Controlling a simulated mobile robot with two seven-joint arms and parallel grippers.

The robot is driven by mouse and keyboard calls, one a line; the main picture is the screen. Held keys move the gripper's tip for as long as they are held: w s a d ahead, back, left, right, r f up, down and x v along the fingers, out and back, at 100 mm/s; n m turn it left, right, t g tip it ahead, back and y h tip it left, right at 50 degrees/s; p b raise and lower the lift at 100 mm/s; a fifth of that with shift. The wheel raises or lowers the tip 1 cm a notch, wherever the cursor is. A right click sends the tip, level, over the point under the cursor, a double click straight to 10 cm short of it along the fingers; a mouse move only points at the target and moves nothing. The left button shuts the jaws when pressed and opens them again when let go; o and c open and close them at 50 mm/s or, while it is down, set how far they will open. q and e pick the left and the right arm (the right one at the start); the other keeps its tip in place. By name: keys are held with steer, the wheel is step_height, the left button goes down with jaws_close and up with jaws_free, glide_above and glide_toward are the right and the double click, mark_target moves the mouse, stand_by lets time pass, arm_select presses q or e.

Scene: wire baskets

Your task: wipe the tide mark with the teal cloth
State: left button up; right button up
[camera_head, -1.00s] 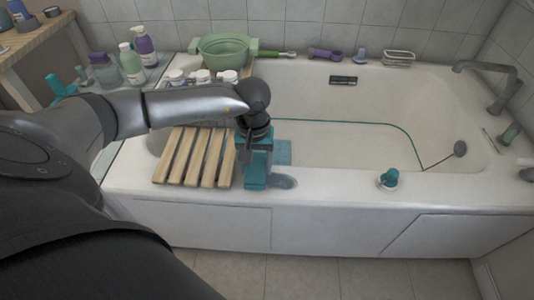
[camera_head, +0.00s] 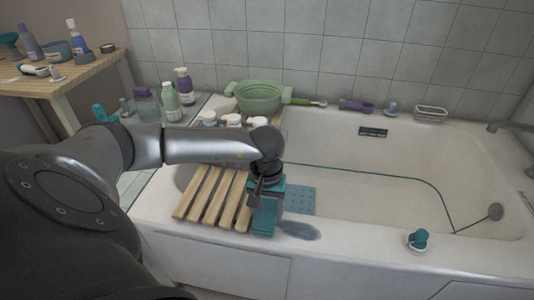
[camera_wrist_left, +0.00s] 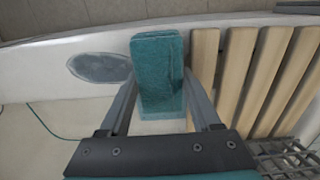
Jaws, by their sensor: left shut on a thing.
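My left gripper (camera_head: 266,200) is shut on the teal cloth (camera_head: 264,218), a folded block that hangs from the jaws over the bath's front rim. In the left wrist view the cloth (camera_wrist_left: 158,70) sits between the fingers of my left gripper (camera_wrist_left: 160,95). The tide mark (camera_head: 301,230) is a grey oval smear on the front rim, just right of the cloth. It also shows left of the cloth in the left wrist view (camera_wrist_left: 98,68). I cannot tell whether the cloth touches the rim. My right gripper is out of view.
A slatted wooden rack (camera_head: 213,197) lies across the bath, close left of the cloth. A teal-white knobbed object (camera_head: 418,240) stands on the front rim to the right. A green basin (camera_head: 258,97) and bottles stand behind. The rim between mark and knobbed object is clear.

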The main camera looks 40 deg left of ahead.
mark_target(306, 229)
arm_select(q)
steer(key=shift+a, duration=0.3)
steer(key=shift+w+d+b, duration=0.15)
steer(key=shift+w+d, duration=0.3)
steer(key=shift+d, duration=0.3)
steer(key=shift+w+d+b, duration=0.2)
steer(key=shift+w+d, duration=0.25)
steer(key=shift+d, duration=0.35)
steer(key=shift+w+d+b, duration=0.15)
steer(key=shift+w+d, duration=0.3)
steer(key=shift+d, duration=0.3)
steer(key=shift+f+b, duration=0.55)
steer(key=shift+f, duration=0.05)
steer(key=shift+w+d+b, duration=0.2)
steer(key=shift+w+d, duration=0.25)
steer(key=shift+d, duration=0.25)
steer(key=shift+w+d+b, duration=0.25)
steer(key=shift+w+d, duration=0.2)
steer(key=shift+d, duration=0.3)
steer(key=shift+w+d+b, duration=0.2)
steer(key=shift+w+d, duration=0.25)
steer(key=shift+d, duration=0.25)
steer(key=shift+f, duration=0.35)
steer(key=shift+d+b, duration=0.1)
steer(key=shift+b, duration=0.2)
